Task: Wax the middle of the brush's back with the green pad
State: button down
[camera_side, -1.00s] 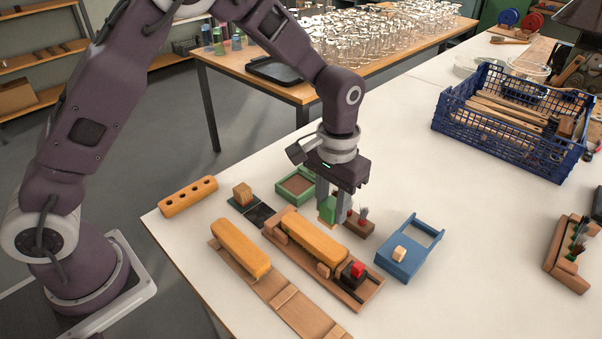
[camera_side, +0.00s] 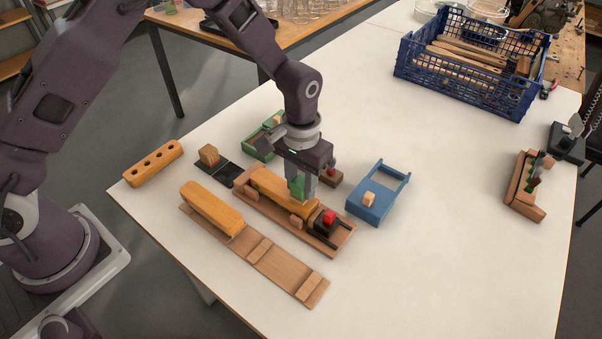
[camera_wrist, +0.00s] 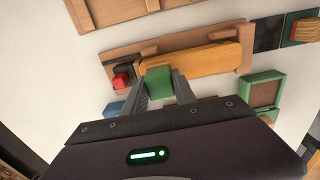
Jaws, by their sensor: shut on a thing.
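The brush (camera_side: 268,183) is a yellow-orange wooden block lying back up in a wooden fixture (camera_side: 340,240); it also shows in the wrist view (camera_wrist: 205,60). A black clamp with a red knob (camera_side: 329,216) stands at the fixture's near right end. My gripper (camera_side: 303,190) is shut on the green pad (camera_wrist: 158,82), which hangs below the fingers. The pad is over the brush's end nearest the clamp, off its middle. I cannot tell whether the pad touches the wood. The fingers hide part of the brush in the side view.
A second yellow block (camera_side: 211,207) lies on a long plank (camera_side: 270,262) to the left. A green tray (camera_side: 262,143) is behind, a blue tray (camera_side: 375,203) to the right. A blue crate (camera_side: 475,65) stands at the back right.

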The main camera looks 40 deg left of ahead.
aim_at(301, 182)
jog(key=shift+a+f, duration=0.25)
jog(key=shift+f, duration=0.2)
jog(key=shift+a, duration=0.4)
jog(key=shift+a+r, duration=0.15)
jog(key=shift+a, duration=2.15)
jog(key=shift+a+r, duration=0.15)
jog(key=shift+a, duration=2.1)
jog(key=shift+d+r, duration=0.2)
jog(key=shift+d, duration=2.45)
jog(key=shift+d+r, duration=0.15)
jog(key=shift+d, duration=2.5)
jog(key=shift+a+r, duration=0.1)
jog(key=shift+r, duration=3.25)
